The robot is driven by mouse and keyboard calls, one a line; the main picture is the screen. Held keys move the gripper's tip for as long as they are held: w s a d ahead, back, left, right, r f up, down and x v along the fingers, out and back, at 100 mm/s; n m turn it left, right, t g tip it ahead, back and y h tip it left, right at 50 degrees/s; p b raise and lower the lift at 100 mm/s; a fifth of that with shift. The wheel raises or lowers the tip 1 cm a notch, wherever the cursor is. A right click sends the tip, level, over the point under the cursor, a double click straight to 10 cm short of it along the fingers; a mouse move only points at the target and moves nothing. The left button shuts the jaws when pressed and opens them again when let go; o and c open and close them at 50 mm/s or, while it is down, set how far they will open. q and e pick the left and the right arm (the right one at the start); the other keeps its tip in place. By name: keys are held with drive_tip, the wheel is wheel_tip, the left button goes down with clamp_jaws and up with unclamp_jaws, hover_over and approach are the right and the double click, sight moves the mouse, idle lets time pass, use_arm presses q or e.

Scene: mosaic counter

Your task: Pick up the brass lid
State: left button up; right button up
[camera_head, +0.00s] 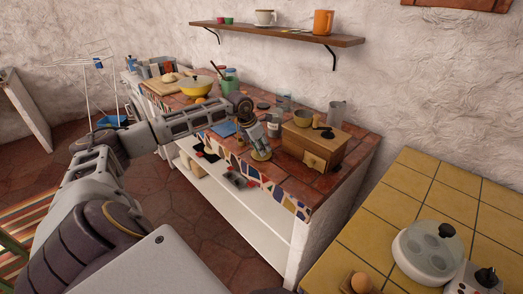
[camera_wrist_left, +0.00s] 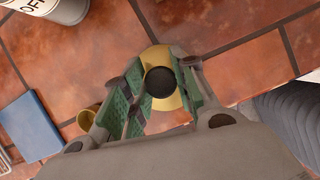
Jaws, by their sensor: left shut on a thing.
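The brass lid (camera_wrist_left: 157,54) is a round yellow disc with a black knob (camera_wrist_left: 161,82), seen from above in the left wrist view. My left gripper (camera_wrist_left: 163,78) has its green-padded fingers on both sides of the knob and is shut on it. In the head view, my left gripper (camera_head: 259,147) reaches down to the lid (camera_head: 262,155) near the front edge of the tiled counter. Whether the lid touches the tiles is hard to tell. My right gripper is not in view.
A wooden box with a crank (camera_head: 312,147) stands just right of my left gripper. A canister (camera_head: 273,128) and a grey jug (camera_head: 337,113) stand behind. A blue book (camera_wrist_left: 30,125) and a small yellow cup (camera_wrist_left: 87,119) lie left in the wrist view.

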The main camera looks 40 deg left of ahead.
use_arm(q)
drive_tip(key=shift+s+d+f, duration=0.15)
drive_tip(key=shift+s+f, duration=0.05)
drive_tip(key=shift+f, duration=0.2)
drive_tip(key=r, duration=0.8)
drive_tip(key=shift+w+r, duration=0.2)
drive_tip(key=shift+r, duration=0.85)
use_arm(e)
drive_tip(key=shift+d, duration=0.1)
